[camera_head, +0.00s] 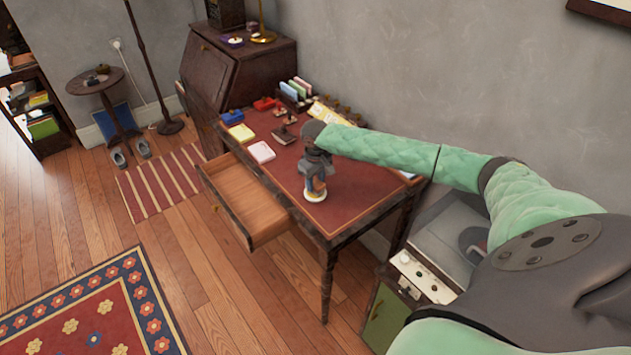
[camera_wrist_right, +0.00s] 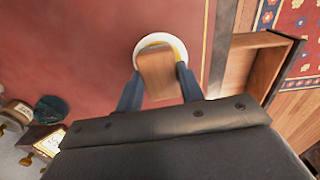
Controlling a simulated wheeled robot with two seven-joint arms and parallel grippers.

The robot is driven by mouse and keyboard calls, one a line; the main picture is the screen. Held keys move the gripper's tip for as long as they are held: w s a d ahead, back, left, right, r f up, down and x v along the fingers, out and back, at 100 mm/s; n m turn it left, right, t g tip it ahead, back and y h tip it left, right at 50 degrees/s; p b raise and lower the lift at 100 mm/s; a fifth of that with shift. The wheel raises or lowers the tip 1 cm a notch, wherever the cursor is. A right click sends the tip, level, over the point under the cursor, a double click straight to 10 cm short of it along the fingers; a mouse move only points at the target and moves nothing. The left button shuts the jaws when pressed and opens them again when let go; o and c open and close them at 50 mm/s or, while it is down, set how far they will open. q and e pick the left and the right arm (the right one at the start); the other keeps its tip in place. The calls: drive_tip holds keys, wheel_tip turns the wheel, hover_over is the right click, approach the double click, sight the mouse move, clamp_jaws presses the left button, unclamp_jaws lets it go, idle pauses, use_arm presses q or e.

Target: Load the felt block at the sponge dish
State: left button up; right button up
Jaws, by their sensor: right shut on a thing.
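My right gripper (camera_head: 316,182) points down over the red desk top, close above the white-rimmed sponge dish (camera_head: 315,197). In the right wrist view its two bluish fingers (camera_wrist_right: 158,84) are shut on the felt block, whose brown wooden back (camera_wrist_right: 157,73) faces the camera. The dish shows behind the block as a white rim (camera_wrist_right: 150,41) with a strip of yellow at its right side. The block covers most of the dish. Its underside is hidden, so I cannot tell whether it touches the sponge. My left gripper is not in view.
The desk's drawer (camera_head: 245,198) stands open at the front left. A yellow pad (camera_head: 242,133), a white pad (camera_head: 261,152), a blue pad (camera_head: 232,117) and small dark stamps (camera_head: 284,134) lie toward the back left. The red top (camera_head: 358,183) is clear right of the dish.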

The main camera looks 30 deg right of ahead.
sight(315, 182)
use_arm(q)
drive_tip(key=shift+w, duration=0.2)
use_arm(e)
drive_tip(key=shift+f, duration=0.5)
idle(0.3)
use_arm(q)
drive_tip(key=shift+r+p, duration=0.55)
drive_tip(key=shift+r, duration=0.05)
use_arm(e)
drive_tip(key=shift+s+f, duration=0.1)
drive_tip(key=shift+f, duration=0.05)
idle(2.3)
drive_tip(key=shift+r+p, duration=1.3)
drive_tip(key=shift+r, duration=0.05)
drive_tip(key=shift+r+p, duration=1.2)
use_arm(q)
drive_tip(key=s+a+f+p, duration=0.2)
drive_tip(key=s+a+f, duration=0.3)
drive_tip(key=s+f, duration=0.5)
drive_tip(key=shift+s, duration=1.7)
use_arm(e)
drive_tip(key=shift+r, duration=1.05)
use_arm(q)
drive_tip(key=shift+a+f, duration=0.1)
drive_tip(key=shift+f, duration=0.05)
